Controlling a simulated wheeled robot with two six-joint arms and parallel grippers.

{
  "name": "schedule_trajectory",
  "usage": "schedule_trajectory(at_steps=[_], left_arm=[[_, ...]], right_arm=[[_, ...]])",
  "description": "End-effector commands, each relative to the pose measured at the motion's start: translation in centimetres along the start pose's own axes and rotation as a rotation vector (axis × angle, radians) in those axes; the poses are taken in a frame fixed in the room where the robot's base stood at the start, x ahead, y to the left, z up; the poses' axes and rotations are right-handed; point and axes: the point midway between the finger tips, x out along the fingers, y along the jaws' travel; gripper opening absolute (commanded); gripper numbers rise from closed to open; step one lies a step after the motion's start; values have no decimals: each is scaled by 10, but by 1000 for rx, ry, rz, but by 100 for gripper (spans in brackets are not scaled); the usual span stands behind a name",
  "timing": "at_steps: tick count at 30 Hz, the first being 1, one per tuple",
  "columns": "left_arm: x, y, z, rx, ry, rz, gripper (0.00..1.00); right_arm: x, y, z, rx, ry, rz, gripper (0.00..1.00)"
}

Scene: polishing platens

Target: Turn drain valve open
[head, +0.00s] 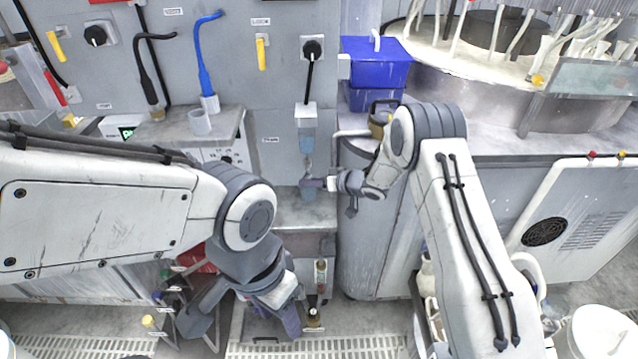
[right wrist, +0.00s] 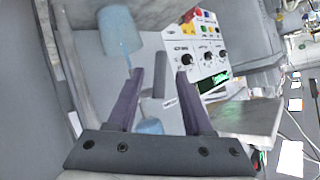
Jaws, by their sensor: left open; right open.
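A clear container with blue liquid (head: 306,138) hangs on the grey wall panel in the head view. It shows as a pale blue vessel (right wrist: 118,30) in the right wrist view. A small grey stub (right wrist: 160,84), perhaps the drain valve handle, shows between the fingers of my right gripper (right wrist: 160,74), which is open. I cannot tell whether they touch it. In the head view my right gripper (head: 312,183) is just below the container and hides the valve area. A second blue vessel (right wrist: 150,126) is partly behind the fingers. My left gripper (head: 284,312) is open, low down and away from the container.
A control box with knobs and a red button (right wrist: 200,42) stands beside the fingers in the right wrist view. A blue bin (head: 376,62) and a large round platen machine (head: 480,90) are at right. Bottles (head: 320,275) stand near my left gripper.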

Motion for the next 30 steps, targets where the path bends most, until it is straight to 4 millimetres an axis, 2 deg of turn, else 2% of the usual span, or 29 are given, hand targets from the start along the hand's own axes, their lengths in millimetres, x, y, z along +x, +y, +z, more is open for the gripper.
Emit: schedule_trajectory(at_steps=[3,6,20,23,26,29,30], left_arm=[[2,0,0,0,0,0,50],[2,0,0,0,0,0,50],[2,0,0,0,0,0,50],[2,0,0,0,0,0,50],[2,0,0,0,0,0,50],[2,0,0,0,0,0,50],[2,0,0,0,0,0,50]], right_arm=[[-18,0,0,-1,1,1,51],[-27,0,0,0,0,1,51],[-32,-3,-4,-9,-3,12,51],[-36,-14,-17,-41,-15,68,51],[-50,-35,-36,-91,-51,172,51],[-79,-67,-46,-136,-125,299,51],[-95,-83,-45,-150,-167,344,51]])
